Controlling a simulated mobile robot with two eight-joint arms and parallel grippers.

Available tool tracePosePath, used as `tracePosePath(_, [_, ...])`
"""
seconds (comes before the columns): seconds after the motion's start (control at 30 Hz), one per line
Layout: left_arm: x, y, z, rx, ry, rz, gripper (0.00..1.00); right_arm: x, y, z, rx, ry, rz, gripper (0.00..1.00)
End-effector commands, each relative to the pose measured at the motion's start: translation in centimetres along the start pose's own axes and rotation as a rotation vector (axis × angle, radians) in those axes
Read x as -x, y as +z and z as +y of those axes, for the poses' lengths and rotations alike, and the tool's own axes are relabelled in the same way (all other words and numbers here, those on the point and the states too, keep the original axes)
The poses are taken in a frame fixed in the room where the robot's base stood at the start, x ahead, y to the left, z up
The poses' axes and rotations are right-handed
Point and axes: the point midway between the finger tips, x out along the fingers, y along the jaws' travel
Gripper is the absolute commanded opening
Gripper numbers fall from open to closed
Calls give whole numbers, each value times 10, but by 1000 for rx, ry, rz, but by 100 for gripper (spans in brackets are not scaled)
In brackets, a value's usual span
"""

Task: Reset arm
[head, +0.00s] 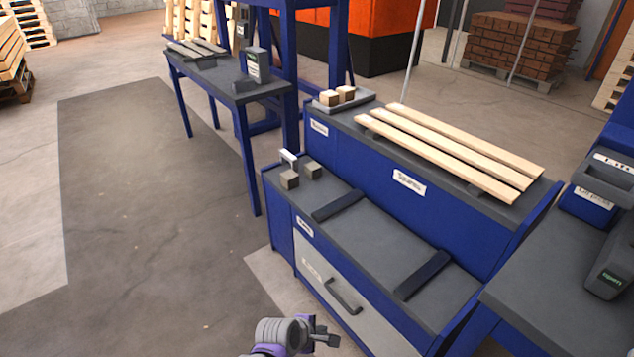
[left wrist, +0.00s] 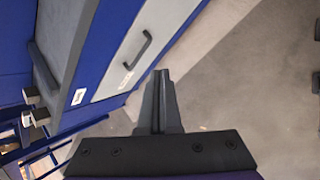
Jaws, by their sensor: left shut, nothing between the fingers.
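My left gripper (head: 328,338) is at the bottom of the head view, in front of the blue workbench (head: 282,240) and beside its grey drawer front. It is shut and empty. In the left wrist view its closed fingers (left wrist: 160,85) point over bare floor, with the drawer handle (left wrist: 136,48) off to their left. The same handle (head: 342,296) shows in the head view just above the gripper, apart from it. My right gripper is in neither view.
Wooden slats (head: 455,150) lie on the raised rear shelf. A grey table (head: 570,280) with devices stands at right, another table (head: 225,75) at back left. The floor at left is clear.

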Motion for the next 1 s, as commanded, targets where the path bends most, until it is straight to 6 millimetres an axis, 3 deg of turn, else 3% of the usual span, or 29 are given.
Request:
tracePosePath(0.03, [24, -10, -2, -93, -8, 27, 0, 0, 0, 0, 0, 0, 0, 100])
tracePosePath(0.1, [53, -21, -7, -244, -24, 63, 0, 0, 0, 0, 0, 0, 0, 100])
tracePosePath(0.27, [116, -46, -29, -583, -86, 133, 0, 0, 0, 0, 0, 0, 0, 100])
tracePosePath(0.4, [164, -66, -58, -869, -163, 180, 0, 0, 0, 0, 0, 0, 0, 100])
tracePosePath(0.6, [209, -84, -99, -1187, -273, 207, 0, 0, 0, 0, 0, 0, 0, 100])
tracePosePath(0.87, [243, -100, -145, -1485, -400, 204, 0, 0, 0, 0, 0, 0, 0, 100])
tracePosePath(1.0, [280, -84, -125, -1489, -387, 213, 0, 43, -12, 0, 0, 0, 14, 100])
